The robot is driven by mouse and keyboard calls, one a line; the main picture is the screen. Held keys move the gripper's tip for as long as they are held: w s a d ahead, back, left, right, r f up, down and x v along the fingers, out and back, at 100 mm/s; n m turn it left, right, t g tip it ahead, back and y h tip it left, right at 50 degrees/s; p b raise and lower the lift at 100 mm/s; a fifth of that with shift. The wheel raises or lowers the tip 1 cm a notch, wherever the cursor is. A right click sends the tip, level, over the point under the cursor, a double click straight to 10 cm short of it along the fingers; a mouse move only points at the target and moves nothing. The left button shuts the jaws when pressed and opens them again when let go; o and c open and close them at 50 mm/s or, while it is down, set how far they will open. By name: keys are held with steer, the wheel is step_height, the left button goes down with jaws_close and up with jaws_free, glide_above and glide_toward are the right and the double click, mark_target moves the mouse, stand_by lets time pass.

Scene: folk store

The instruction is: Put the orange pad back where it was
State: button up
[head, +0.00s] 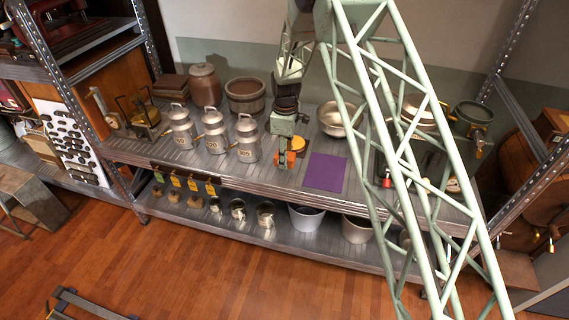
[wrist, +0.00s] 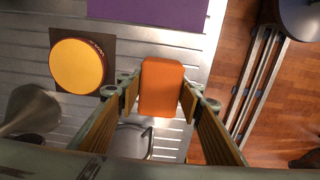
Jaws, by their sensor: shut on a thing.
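My gripper (head: 284,163) is over the upper shelf near its front edge, between the milk cans and a purple mat (head: 325,172). It is shut on the orange pad (wrist: 161,88), a block with rounded corners held between the two fingers in the wrist view. The pad also shows as a small orange patch (head: 291,158) in the head view. I cannot tell whether the pad touches the shelf. The purple mat also shows at the top of the wrist view (wrist: 150,10). It is flat and bare where visible.
A yellow disc (wrist: 77,65) lies on a dark square behind the gripper. Several milk cans (head: 247,138) stand to the left, and a metal bowl (head: 335,119) behind. My lattice arm hides part of the right side. Shelf around the mat (wrist: 212,75) is partly clear.

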steer(key=shift+w+a, duration=0.2)
steer(key=shift+f+b, duration=0.3)
steer(key=shift+f, duration=1.45)
steer(key=shift+f, duration=0.15)
steer(key=o, duration=0.8)
step_height(320, 180, up, 11)
steer(key=shift+w+f+p, duration=0.1)
steer(key=shift+p, duration=0.45)
steer(key=shift+r, duration=0.7)
